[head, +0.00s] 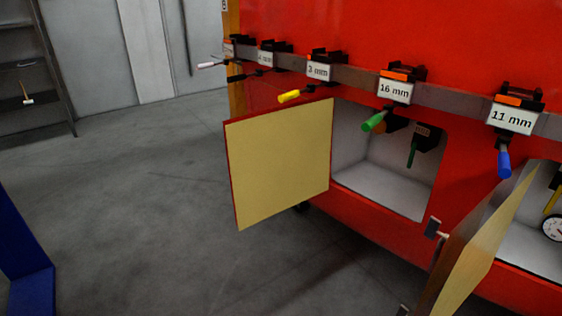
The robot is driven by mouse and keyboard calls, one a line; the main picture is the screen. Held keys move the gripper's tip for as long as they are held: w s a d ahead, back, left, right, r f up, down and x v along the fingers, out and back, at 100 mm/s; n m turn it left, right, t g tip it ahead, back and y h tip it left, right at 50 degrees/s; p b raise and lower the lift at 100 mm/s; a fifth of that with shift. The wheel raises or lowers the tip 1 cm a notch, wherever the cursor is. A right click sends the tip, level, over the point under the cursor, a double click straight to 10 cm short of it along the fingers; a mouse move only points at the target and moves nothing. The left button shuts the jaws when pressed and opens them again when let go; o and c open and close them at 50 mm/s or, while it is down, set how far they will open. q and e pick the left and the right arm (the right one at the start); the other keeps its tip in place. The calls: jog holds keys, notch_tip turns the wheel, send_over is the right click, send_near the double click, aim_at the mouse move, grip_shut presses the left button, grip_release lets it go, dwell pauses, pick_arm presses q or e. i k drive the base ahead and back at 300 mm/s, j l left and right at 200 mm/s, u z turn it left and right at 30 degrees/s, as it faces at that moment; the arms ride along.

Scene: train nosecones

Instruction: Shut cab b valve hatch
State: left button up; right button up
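Two hatches stand open on the red cab wall (375,210). The left hatch door (280,160) has a pale yellow inner face and a red edge, and it swings out to the left of its opening. The right hatch door (480,245) is seen nearly edge-on. Behind it a second compartment shows part of a gauge (553,228) and a yellow part. I cannot tell which hatch is the cab b valve hatch. Neither gripper is in view.
A dark shelf (30,70) stands at back left. A blue object (25,255) stands at lower left. The grey floor (130,200) between is clear.

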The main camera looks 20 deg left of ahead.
aim_at(279, 158)
jog(key=i+j+z, duration=0.5)
jog(key=j, duration=0.7)
jog(key=j+z, duration=0.5)
jog(key=j, duration=0.75)
jog(key=j+z, duration=0.45)
jog(key=j, duration=0.9)
